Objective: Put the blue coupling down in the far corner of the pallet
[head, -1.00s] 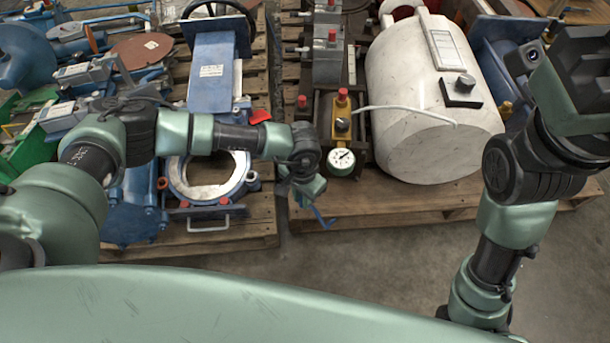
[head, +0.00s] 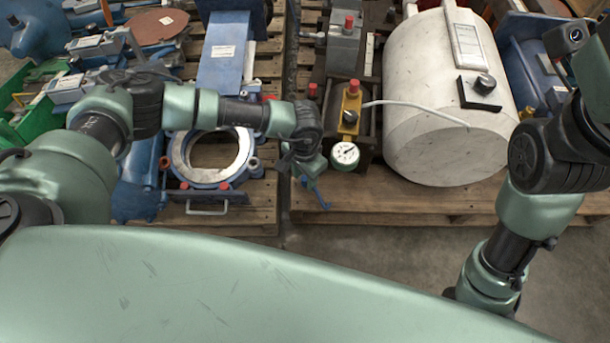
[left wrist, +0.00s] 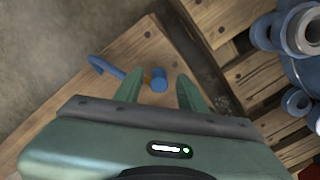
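The blue coupling (left wrist: 159,80) shows in the left wrist view as a short blue cylinder with an orange-yellow band and a curved blue piece running left behind one finger. Bare pallet boards lie behind it. My left gripper (left wrist: 160,84) is open, its fingers apart on either side of the cylinder with gaps showing. In the head view the coupling's curved blue part (head: 319,195) shows just below my left gripper (head: 311,176), over the pallet's (head: 400,205) front left corner. The fingertips are hard to make out there. My right gripper is out of the picture.
A pressure gauge (head: 345,155) on a dark valve block stands just behind the coupling. A large white tank (head: 445,100) stands to its right. A narrow gap separates the left pallet (head: 262,200), which carries a blue ring-shaped flange (head: 175,155). Bare boards lie in front of the tank.

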